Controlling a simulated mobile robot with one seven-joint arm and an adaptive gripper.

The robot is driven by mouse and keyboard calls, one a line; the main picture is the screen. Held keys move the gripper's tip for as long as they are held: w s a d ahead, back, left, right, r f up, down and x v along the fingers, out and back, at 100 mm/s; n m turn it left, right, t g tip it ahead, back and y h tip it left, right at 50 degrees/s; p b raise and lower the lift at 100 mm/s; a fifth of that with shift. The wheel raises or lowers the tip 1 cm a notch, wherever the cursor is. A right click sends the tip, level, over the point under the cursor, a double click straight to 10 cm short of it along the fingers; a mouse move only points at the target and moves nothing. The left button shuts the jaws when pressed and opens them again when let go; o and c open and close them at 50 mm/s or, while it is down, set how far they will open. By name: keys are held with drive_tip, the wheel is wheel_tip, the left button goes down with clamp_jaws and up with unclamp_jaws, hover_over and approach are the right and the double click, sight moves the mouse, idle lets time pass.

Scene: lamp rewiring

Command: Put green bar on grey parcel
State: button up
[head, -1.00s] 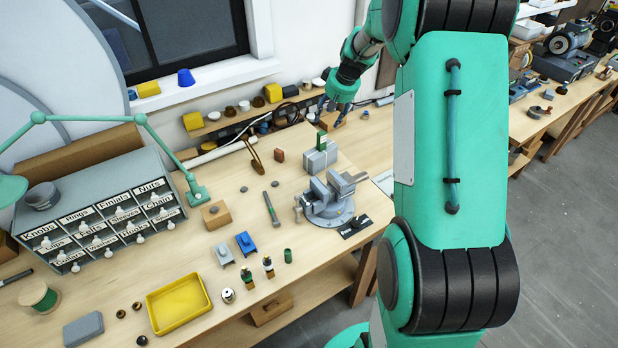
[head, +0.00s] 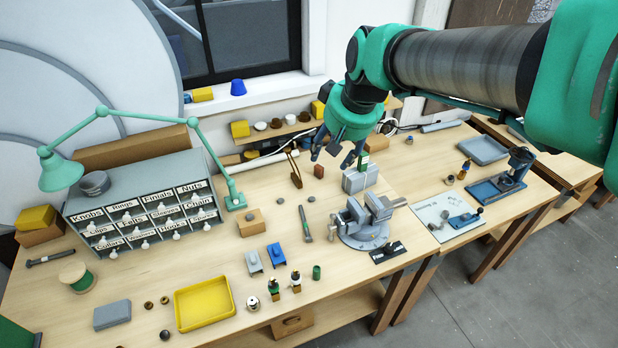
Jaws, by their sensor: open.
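A small green bar (head: 364,160) with a pale mark stands upright on top of the grey parcel (head: 357,181). The parcel lies on the bench behind the vise. My gripper (head: 332,159) is open, its fingers pointing down, just to the left of the bar in the picture. The right fingertip is close to the bar; I cannot tell whether they touch. I see nothing between the fingers.
The grey vise (head: 366,222) stands in front of the parcel. A red-brown block (head: 319,171) and a wooden stand (head: 295,172) are to its left. A labelled drawer cabinet (head: 145,205) and yellow tray (head: 204,303) are further left.

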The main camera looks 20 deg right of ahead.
drive_tip(key=s+a, duration=0.3)
drive_tip(key=s, duration=0.6)
drive_tip(key=s+a+f, duration=0.1)
drive_tip(key=s+a, duration=0.3)
drive_tip(key=s, duration=0.5)
drive_tip(key=shift+s+a+f+n+t, duration=0.2)
drive_tip(key=shift+s+a+n+t, duration=0.05)
drive_tip(key=shift+a+n+t, duration=0.05)
wheel_tip(320, 180, down, 9)
drive_tip(key=b, duration=0.8)
drive_tip(key=shift+r+b, duration=0.15)
drive_tip(key=shift+b, duration=0.2)
